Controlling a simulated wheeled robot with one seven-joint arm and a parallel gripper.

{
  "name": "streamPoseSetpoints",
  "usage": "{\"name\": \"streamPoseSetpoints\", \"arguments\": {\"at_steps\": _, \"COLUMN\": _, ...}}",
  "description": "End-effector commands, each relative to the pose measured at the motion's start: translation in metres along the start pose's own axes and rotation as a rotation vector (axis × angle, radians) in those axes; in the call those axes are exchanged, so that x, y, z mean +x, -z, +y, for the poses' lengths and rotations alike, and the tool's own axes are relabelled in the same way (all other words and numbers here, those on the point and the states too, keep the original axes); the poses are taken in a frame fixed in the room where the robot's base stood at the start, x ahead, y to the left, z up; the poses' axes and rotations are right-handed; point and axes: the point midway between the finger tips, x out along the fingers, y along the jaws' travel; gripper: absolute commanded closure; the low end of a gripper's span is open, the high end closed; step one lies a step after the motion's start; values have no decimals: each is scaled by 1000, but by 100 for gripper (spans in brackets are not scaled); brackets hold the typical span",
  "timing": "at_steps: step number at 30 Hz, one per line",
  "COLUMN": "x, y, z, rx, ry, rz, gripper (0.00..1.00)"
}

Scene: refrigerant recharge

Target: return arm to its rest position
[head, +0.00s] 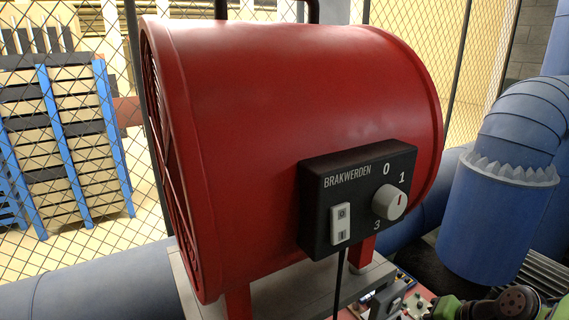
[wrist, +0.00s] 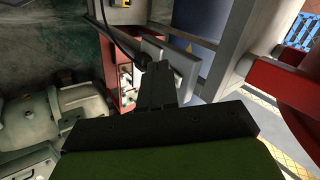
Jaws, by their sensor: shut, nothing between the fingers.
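My gripper (wrist: 158,72) shows in the wrist view as dark fingers pressed together with nothing between them. It points away from the camera, in front of a light grey plate (wrist: 183,62). Part of my green and black arm is at the lower right of the head view. I cannot make out the fingertips there.
A large red fan drum (head: 270,110) fills the middle of the head view. Its black control box (head: 318,205) carries a white switch (head: 341,222) and a round knob (head: 389,201). A thick blue pipe (head: 500,200) stands at the right. Blue racking (head: 55,130) is behind mesh fencing.

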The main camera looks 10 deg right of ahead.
Motion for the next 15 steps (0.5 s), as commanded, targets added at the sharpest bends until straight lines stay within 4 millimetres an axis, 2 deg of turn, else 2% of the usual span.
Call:
{"name": "streamPoseSetpoints", "arguments": {"at_steps": 1, "x": 1, "y": -23, "z": -28, "rx": -124, "ry": -51, "rz": -20, "gripper": 100}}
{"name": "streamPoseSetpoints", "arguments": {"at_steps": 3, "x": -2, "y": -57, "z": -54, "rx": -285, "ry": -125, "rz": -42, "gripper": 100}}
{"name": "streamPoseSetpoints", "arguments": {"at_steps": 6, "x": -14, "y": -110, "z": -78, "rx": -517, "ry": -213, "rz": -47, "gripper": 100}}
{"name": "streamPoseSetpoints", "arguments": {"at_steps": 10, "x": -39, "y": -168, "z": -82, "rx": -779, "ry": -277, "rz": -16, "gripper": 100}}
{"name": "streamPoseSetpoints", "arguments": {"at_steps": 12, "x": -50, "y": -187, "z": -76, "rx": -869, "ry": -290, "rz": 6, "gripper": 100}}
{"name": "streamPoseSetpoints", "arguments": {"at_steps": 15, "x": -60, "y": -200, "z": -68, "rx": -942, "ry": -295, "rz": 28, "gripper": 100}}
